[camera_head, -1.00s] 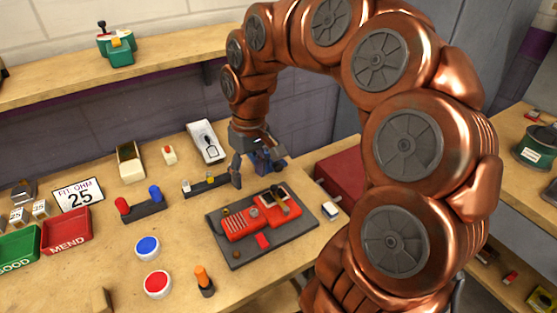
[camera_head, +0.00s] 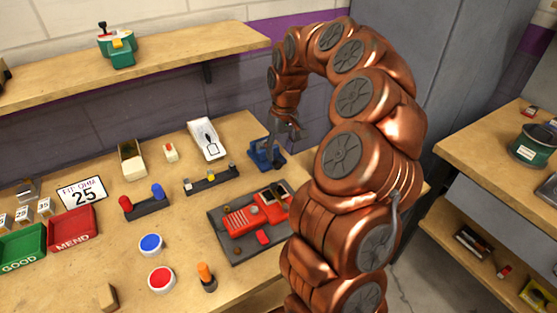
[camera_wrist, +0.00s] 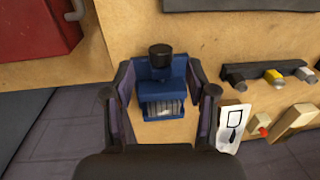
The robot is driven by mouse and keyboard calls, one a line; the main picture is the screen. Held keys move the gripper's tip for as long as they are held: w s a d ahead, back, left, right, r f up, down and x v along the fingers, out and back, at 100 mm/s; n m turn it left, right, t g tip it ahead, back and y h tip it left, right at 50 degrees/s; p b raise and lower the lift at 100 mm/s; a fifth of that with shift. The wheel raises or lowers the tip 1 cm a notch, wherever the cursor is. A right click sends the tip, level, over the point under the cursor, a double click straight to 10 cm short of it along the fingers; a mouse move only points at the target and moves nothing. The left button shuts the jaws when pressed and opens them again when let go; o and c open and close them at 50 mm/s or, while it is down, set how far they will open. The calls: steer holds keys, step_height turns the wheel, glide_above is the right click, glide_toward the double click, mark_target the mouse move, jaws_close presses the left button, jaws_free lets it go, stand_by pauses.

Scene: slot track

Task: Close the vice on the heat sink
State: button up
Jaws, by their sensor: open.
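The blue vice (camera_head: 266,155) stands at the back right of the bench. In the wrist view the vice (camera_wrist: 160,72) has a black round knob (camera_wrist: 160,53) on its far side. A grey finned block, which looks like the heat sink (camera_wrist: 163,109), sits in the near part of the vice; whether the jaws touch it I cannot tell. My gripper (camera_wrist: 159,82) is open and empty, its two fingers to the left and right of the vice in that view. In the head view my gripper (camera_head: 286,130) is just above the vice, partly hidden by my arm.
A dark mat with a red device (camera_head: 257,217) lies in front. A wall shelf (camera_head: 150,65) hangs behind.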

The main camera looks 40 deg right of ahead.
mark_target(278, 161)
steer(key=shift+a+f+p, duration=0.2)
steer(key=shift+f+p, duration=0.1)
steer(key=shift+f, duration=1.9)
jaws_close()
